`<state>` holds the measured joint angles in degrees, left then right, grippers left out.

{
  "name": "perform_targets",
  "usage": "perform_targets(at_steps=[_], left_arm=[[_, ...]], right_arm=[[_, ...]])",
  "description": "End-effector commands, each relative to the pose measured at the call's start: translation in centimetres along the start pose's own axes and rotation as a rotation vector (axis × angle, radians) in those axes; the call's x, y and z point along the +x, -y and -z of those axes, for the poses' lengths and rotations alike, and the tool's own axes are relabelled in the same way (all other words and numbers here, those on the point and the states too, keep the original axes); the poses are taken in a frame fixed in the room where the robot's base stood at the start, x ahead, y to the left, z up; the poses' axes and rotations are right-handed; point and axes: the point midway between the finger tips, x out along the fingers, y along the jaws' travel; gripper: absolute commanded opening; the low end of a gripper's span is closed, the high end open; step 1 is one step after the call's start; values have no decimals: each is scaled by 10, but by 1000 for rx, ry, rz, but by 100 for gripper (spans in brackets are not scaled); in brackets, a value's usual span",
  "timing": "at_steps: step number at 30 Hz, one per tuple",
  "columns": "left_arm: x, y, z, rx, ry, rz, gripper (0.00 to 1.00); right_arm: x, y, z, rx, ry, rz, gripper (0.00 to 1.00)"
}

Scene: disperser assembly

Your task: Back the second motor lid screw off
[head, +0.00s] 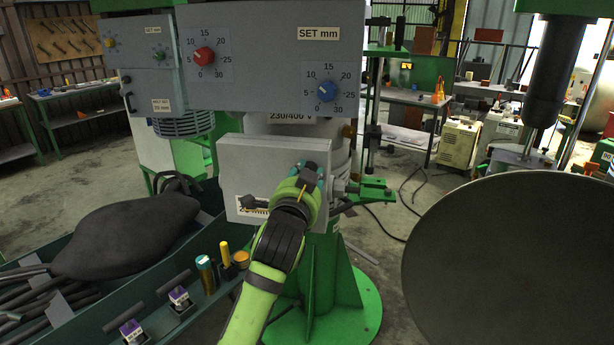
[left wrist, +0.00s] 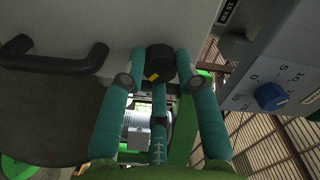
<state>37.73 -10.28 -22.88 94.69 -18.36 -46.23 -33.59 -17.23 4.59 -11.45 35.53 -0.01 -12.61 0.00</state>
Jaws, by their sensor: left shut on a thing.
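The motor lid (head: 262,160) is a grey box-shaped cover on the machine below the dial panel. Its grey face also fills the top of the left wrist view (left wrist: 100,25). My left gripper (head: 311,172) is at the lid's right side, with its teal fingers partly hidden by the wrist in the head view. In the left wrist view, the fingers are shut around a black round screw head (left wrist: 159,62) with a yellow mark, against the lid. The screw is hidden in the head view. I cannot tell whether its thread is still engaged. My right gripper is not in view.
A black handle (left wrist: 55,58) sticks out from the lid beside the screw. The dial panel (head: 265,60) overhangs the lid. A green tray (head: 150,290) with tools and small boxes lies at the lower left. A large dark round disc (head: 515,260) fills the lower right.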

Motion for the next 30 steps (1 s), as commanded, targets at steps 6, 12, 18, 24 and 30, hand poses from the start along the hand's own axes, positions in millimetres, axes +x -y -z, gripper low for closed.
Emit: perform_targets(at_steps=[6, 12, 18, 24, 30], left_arm=[[0, 5, 4, 1, -8, 10, 55], [0, 2, 2, 2, -4, 5, 55], [-5, 1, 1, 2, -2, 3, 55], [-33, 1, 1, 2, -4, 3, 55], [-73, 1, 1, 1, -5, 5, 55]], right_arm=[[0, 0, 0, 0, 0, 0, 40], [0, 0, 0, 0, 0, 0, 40], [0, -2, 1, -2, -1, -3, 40], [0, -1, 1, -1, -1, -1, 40], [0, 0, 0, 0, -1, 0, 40]])
